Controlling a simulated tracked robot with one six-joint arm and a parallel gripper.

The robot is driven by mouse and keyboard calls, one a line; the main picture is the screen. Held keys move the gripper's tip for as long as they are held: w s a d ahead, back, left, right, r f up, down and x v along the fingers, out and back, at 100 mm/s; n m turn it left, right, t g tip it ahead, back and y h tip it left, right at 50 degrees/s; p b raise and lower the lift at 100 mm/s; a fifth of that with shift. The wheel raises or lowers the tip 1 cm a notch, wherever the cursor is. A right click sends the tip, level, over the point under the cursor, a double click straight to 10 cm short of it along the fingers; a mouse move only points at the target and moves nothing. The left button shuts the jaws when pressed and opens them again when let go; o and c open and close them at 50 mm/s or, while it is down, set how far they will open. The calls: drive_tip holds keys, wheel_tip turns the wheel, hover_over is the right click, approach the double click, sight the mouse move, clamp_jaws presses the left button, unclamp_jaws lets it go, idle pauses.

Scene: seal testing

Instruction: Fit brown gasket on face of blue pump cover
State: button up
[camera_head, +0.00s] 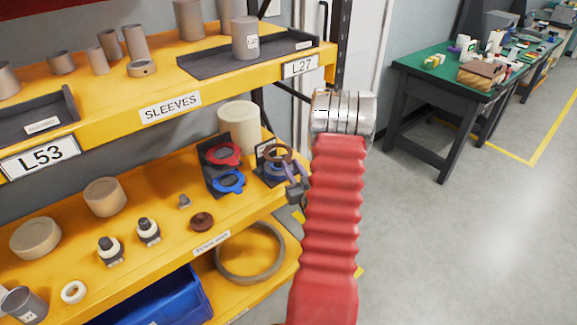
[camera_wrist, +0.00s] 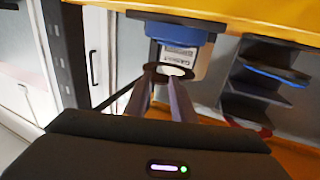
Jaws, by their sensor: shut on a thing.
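The brown gasket (camera_head: 279,152) is a thin ring held between the fingers of my gripper (camera_head: 292,168), above the blue pump cover (camera_head: 275,172) on the right end of the lower shelf. In the wrist view the gasket (camera_wrist: 180,70) is a dark ring at the fingertips of my gripper (camera_wrist: 161,72), seen nearly edge-on. The pump cover (camera_wrist: 178,33) shows as a blue block behind it there. The gasket looks tilted and apart from the cover, but the exact gap is hard to tell. Part of the cover is hidden by my fingers.
A dark rack beside the cover holds a red gasket (camera_head: 222,154) and a blue gasket (camera_head: 230,181). A brown disc (camera_head: 202,221) and knobbed parts lie on the yellow shelf (camera_head: 165,195) to the left. The upper shelf and a dark post (camera_head: 341,50) stand close by.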

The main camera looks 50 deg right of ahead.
drive_tip(key=shift+f, duration=0.1)
drive_tip(key=shift+f, duration=1.8)
drive_tip(key=shift+f, duration=0.4)
idle(0.8)
drive_tip(key=o, duration=1.1)
drive_tip(key=shift+o, duration=0.2)
drive_tip(key=shift+s, duration=0.25)
drive_tip(key=shift+s+a, duration=0.2)
drive_tip(key=shift+s, duration=0.55)
drive_tip(key=shift+s+a, duration=0.15)
drive_tip(key=shift+s, duration=0.65)
drive_tip(key=shift+s+a, duration=0.2)
drive_tip(key=shift+s, duration=0.55)
